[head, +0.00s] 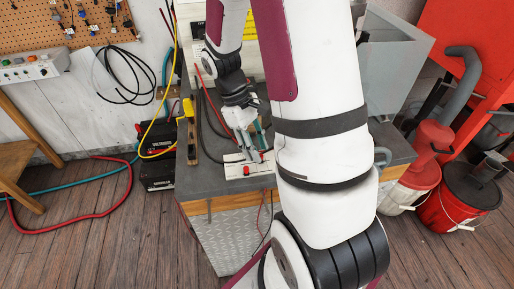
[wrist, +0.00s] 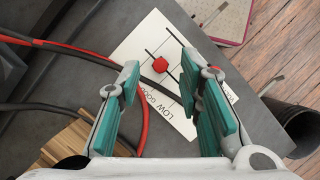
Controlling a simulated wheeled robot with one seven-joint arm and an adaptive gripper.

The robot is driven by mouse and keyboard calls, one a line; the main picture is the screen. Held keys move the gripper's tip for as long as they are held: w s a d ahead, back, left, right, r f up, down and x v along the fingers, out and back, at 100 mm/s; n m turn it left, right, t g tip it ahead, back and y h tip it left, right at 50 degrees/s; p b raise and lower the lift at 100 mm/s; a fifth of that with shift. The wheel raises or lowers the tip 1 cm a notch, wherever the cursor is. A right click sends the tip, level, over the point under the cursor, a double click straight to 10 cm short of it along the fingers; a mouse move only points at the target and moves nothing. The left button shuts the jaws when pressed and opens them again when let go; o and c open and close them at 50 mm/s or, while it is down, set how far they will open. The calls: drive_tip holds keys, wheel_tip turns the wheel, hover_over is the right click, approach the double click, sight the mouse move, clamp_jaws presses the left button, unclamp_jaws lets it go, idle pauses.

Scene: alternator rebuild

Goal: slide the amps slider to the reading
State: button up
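The amps slider shows as a red knob (wrist: 160,65) on a white panel (wrist: 142,42) with black lines and the printed words LOW and GOOD. Another word at the panel's right edge is partly hidden by a finger. In the head view the red knob (head: 246,170) and white panel (head: 232,172) lie near the bench's front edge. My gripper (wrist: 165,90) is open, with its teal-padded fingers apart and nothing between them. The knob appears ahead of the fingertips, between them in the picture; contact is not visible. My gripper (head: 248,145) points down at the panel in the head view.
Red and black cables (wrist: 60,47) run across the grey bench (head: 200,182) left of the panel. A dark cylinder (wrist: 296,124) is at the right in the wrist view. Black batteries (head: 157,172) stand left of the bench, and red buckets (head: 470,195) stand right.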

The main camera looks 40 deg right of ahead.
drive_tip(key=shift+s+f, duration=0.15)
drive_tip(key=shift+f, duration=0.15)
drive_tip(key=shift+c, duration=0.6)
clamp_jaws()
drive_tip(key=shift+w+a+p, duration=0.3)
drive_tip(key=shift+w+a, duration=0.15)
drive_tip(key=shift+a, duration=0.2)
drive_tip(key=shift+o, duration=0.6)
unclamp_jaws()
drive_tip(key=shift+r, duration=0.1)
drive_tip(key=v, duration=1.1)
drive_tip(key=shift+r, duration=0.4)
